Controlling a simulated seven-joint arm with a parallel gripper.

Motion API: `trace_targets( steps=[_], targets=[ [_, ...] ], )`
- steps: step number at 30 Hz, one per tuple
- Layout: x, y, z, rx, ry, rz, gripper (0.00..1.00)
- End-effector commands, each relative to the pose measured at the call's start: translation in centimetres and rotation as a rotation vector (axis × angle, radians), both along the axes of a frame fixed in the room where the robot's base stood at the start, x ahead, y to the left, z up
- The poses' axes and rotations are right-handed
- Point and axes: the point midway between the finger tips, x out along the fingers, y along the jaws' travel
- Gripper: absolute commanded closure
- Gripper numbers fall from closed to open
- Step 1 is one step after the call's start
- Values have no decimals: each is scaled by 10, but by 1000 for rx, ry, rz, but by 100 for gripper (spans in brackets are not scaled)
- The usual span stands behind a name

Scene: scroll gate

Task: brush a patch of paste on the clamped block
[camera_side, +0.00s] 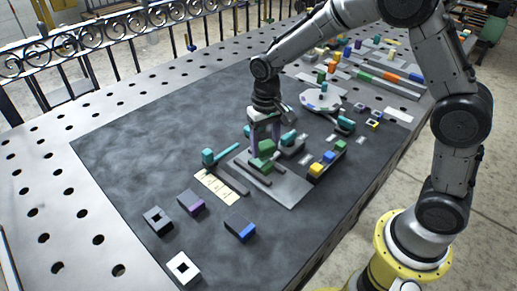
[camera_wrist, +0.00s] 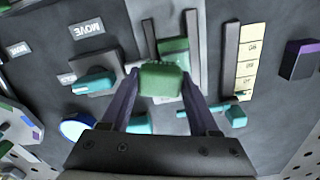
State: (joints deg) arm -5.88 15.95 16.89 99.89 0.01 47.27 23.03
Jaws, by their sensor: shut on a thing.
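My gripper (camera_wrist: 160,86) is shut on a green block (camera_wrist: 162,78), which sits between its two purple-grey fingers. In the side view my gripper (camera_side: 265,143) is low over a light grey plate (camera_side: 289,190) with dark rails. A second green block (camera_wrist: 174,47) lies just beyond the held one, beside a dark rail; in the side view it is a green shape (camera_side: 258,164) below the fingers. I cannot tell whether the two green blocks touch. A teal tool with a thin rod (camera_side: 222,155) lies left of the plate. No paste patch can be made out.
A dark tray with yellow, blue and green blocks (camera_side: 328,161) stands right of the plate. A pale numbered strip (camera_side: 215,187) lies at left. Several dark blocks, one purple (camera_side: 191,202), stand in front. The mat's left side is clear.

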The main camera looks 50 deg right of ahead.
Motion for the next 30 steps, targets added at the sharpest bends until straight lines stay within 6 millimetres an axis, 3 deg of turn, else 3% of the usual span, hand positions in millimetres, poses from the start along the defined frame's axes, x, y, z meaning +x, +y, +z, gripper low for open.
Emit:
trace_targets(
  steps=[2,21,30],
  targets=[
    [-1,-9,0,-1,1,-3,83],
    [0,54,0,0,1,3,83],
    [3,27,0,-1,1,-3,83]
  ],
)
